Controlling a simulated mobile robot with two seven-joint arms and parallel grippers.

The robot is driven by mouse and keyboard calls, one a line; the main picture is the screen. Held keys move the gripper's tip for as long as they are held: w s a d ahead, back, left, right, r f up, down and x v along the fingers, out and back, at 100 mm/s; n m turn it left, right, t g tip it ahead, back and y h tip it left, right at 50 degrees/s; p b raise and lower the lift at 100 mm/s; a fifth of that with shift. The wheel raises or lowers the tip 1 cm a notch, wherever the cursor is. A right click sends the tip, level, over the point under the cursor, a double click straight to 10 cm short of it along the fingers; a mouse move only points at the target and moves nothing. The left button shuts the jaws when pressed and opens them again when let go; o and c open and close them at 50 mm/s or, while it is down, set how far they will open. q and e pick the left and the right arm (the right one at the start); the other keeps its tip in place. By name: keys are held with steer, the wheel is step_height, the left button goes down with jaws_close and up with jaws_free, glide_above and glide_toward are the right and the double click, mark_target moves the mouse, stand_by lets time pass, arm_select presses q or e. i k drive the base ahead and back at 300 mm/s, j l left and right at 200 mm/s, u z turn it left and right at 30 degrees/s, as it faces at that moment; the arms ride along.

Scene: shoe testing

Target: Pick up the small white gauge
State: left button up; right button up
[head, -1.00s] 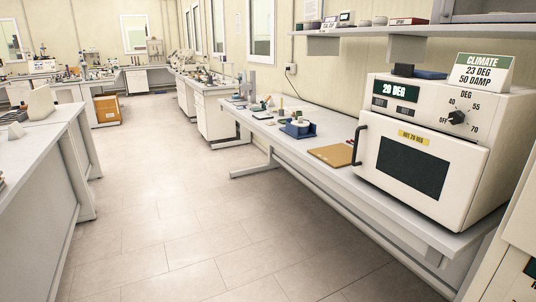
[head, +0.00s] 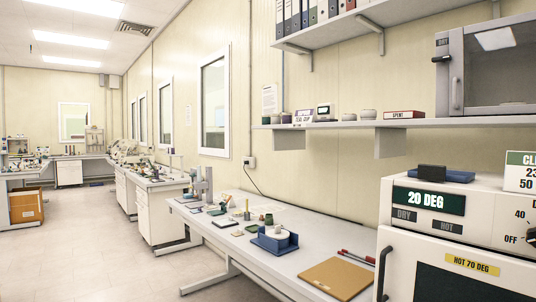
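A small white device with a dark display (head: 324,110), which may be the white gauge, stands on the wall shelf (head: 340,125). It stands between a box labelled "TEAL CUP" (head: 304,117) and a white round pot (head: 349,116). It is too small to make out in detail. Neither of my grippers is in the head view.
A second round pot (head: 369,114), a "SPENT" sign (head: 404,114) and a glass-doored cabinet (head: 490,70) are also on the shelf.

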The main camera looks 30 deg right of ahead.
mark_target(324, 109)
steer(key=i+z, duration=0.1)
steer(key=i, duration=0.55)
steer(key=i+j, duration=0.15)
steer(key=i, duration=0.5)
steer(key=i+j+z, duration=0.1)
steer(key=i+z, duration=0.35)
steer(key=i+j+z, duration=0.2)
steer(key=i+z, duration=0.15)
steer(key=z, duration=0.15)
steer(key=i+j+z, duration=0.6)
steer(key=j+z, duration=0.2)
steer(key=z, duration=0.15)
steer(key=i+j+z, duration=0.15)
steer(key=j+z, duration=0.3)
steer(key=j, duration=0.1)
